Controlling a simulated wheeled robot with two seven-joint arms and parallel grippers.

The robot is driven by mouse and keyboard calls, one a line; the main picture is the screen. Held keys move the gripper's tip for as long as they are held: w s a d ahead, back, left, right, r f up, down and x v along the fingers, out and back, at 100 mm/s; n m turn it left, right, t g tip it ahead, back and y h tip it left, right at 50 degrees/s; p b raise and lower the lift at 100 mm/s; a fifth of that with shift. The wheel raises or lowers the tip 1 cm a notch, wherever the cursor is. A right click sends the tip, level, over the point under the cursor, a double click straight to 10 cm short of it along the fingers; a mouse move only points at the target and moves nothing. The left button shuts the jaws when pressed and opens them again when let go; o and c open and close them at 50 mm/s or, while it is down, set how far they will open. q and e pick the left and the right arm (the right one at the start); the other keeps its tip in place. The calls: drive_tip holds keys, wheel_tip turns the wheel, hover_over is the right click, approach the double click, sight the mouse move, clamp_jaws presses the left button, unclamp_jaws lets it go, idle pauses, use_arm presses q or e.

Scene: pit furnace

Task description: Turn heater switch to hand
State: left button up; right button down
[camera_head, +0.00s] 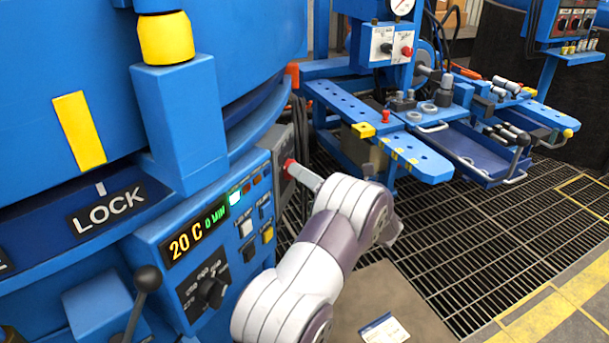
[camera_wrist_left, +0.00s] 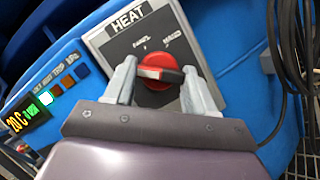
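The heater switch is a red round knob with a dark bar handle (camera_wrist_left: 158,72) on a grey plate marked HEAT (camera_wrist_left: 118,42). In the left wrist view the bar lies nearly level, tilted slightly down to the right. The small position labels above it are too blurred to read. My left gripper (camera_wrist_left: 161,80) is open, with one finger on each side of the knob; I cannot tell whether they touch it. In the head view the knob (camera_head: 289,168) shows as a bit of red at the tip of my left gripper (camera_head: 297,173). My right gripper is not in view.
Left of the switch is the blue control box with a "20 C 0 MIN" display (camera_head: 197,233), buttons and a dark rotary knob (camera_head: 212,291). A black-knobbed lever (camera_head: 147,280) stands below. Dark cables (camera_wrist_left: 293,50) hang right of the switch. A blue bench (camera_head: 425,160) stands beyond, over floor grating.

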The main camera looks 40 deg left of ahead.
use_arm(q)
drive_tip(key=shift+r+m+t+h+p, duration=0.15)
drive_tip(key=shift+m+h+p, duration=1)
drive_tip(key=shift+m+p, duration=2.35)
drive_tip(key=shift+r+m+t+h+p, duration=0.15)
drive_tip(key=shift+m+h+p, duration=0.95)
drive_tip(key=shift+m+p, duration=2.4)
drive_tip(key=shift+r+m+h+p, duration=0.2)
drive_tip(key=shift+m+h+p, duration=0.95)
drive_tip(key=shift+m+p, duration=2.3)
drive_tip(key=shift+n+p, duration=0.75)
drive_tip(key=shift+p, duration=0.15)
drive_tip(key=o, duration=1)
drive_tip(key=shift+o, duration=0.2)
drive_tip(key=shift+d, duration=0.1)
